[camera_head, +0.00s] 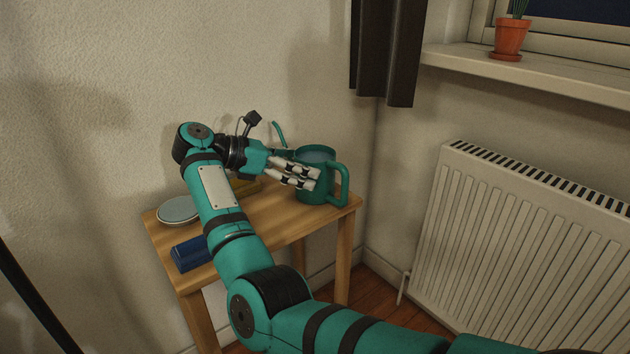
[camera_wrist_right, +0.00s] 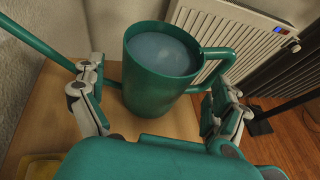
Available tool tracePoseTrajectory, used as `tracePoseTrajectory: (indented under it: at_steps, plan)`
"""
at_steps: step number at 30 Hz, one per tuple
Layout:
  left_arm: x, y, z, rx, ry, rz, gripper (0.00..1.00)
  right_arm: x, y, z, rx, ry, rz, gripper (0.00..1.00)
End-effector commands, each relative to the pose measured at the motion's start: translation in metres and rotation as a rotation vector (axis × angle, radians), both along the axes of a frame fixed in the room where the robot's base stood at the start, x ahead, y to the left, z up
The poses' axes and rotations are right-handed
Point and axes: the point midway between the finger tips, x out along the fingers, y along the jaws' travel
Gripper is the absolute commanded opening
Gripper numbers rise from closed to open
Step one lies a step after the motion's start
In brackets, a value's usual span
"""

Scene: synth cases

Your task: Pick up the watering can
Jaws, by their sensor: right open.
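The green watering can (camera_head: 318,187) stands upright near the right end of the small wooden table (camera_head: 270,208). Its handle points right, and its thin spout rises on the left behind my gripper. My right gripper (camera_head: 297,173) is at the can's near left side with its fingers apart. In the right wrist view the can (camera_wrist_right: 155,98) shows a grey-blue surface inside its open top. There, the fingers of my right gripper (camera_wrist_right: 157,82) stand on either side of the can, the right one near the handle. Whether they touch it is unclear. My left gripper is not in view.
A pale round dish (camera_head: 178,210) and a blue block-like object (camera_head: 190,254) lie on the table's left part. A yellow item (camera_head: 246,187) is partly hidden behind my arm. A wall stands behind; a white radiator (camera_head: 520,245) is at right, below a sill with a potted plant (camera_head: 511,38).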

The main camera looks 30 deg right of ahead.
Motion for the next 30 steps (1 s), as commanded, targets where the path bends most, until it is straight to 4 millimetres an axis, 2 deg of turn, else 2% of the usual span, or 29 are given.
tracePoseTrajectory:
  at_steps: [3,8,17,30]
  plan:
    - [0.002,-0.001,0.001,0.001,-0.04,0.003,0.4,-0.003,-0.019,-0.013,-0.002,-0.001,-0.005,1.0]
    - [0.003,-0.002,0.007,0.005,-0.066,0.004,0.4,-0.006,-0.037,-0.018,-0.001,0.0,-0.003,1.0]
    - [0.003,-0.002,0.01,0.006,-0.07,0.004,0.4,-0.007,-0.042,-0.018,0.0,0.001,-0.001,1.0]
    - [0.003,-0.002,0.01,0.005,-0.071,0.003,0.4,-0.006,-0.041,-0.018,0.0,0.001,-0.001,0.42]
